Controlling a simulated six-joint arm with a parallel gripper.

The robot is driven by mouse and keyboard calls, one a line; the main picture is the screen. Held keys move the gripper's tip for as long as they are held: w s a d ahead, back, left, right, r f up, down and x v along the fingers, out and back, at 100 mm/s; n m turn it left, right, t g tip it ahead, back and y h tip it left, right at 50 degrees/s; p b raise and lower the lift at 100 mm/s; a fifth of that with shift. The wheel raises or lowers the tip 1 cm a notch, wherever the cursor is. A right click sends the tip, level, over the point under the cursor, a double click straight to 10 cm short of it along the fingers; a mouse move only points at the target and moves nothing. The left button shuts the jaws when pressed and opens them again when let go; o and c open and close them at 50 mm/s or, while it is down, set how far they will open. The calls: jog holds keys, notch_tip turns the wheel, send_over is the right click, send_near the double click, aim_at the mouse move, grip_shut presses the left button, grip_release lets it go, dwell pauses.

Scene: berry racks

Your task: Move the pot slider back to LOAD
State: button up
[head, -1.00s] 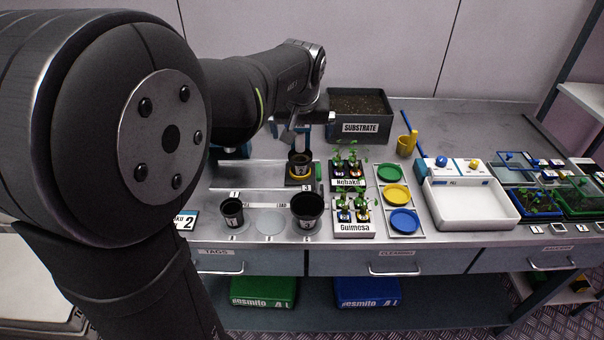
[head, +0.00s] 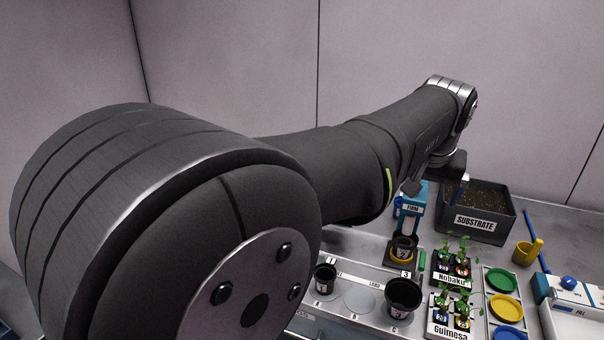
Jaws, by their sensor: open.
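The pot slider (head: 389,260) is a dark block with a yellow ring, behind the front row of pots. A small black pot (head: 404,242) marked 2 stands upright in it. The LOAD label (head: 374,284) seems to be the small one on the metal rail in front; its print is hard to read. My gripper (head: 436,185) is open, above and behind the slider, near the blue device and the substrate bin. It is apart from the slider. Its fingertips are partly hidden and dark.
A blue device (head: 412,204) stands right behind the slider. The substrate bin (head: 476,222) is at the back right. A small pot (head: 326,276) and a larger pot (head: 403,296) stand in front. Seedling trays (head: 451,283) are close on the right.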

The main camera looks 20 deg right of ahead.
jog(key=c, duration=1.3)
jog(key=shift+d+f, duration=0.3)
jog(key=shift+c, duration=0.9)
jog(key=n+g+y, duration=0.2)
jog(key=g+y, duration=0.1)
send_over(416, 280)
notch_tip(416, 280, down, 9)
jog(key=f, duration=1.7)
jog(key=shift+w+d+f, duration=0.15)
jog(key=shift+d+f, duration=0.1)
jog(key=shift+f, duration=0.15)
jog(key=shift+c, duration=0.2)
grip_shut()
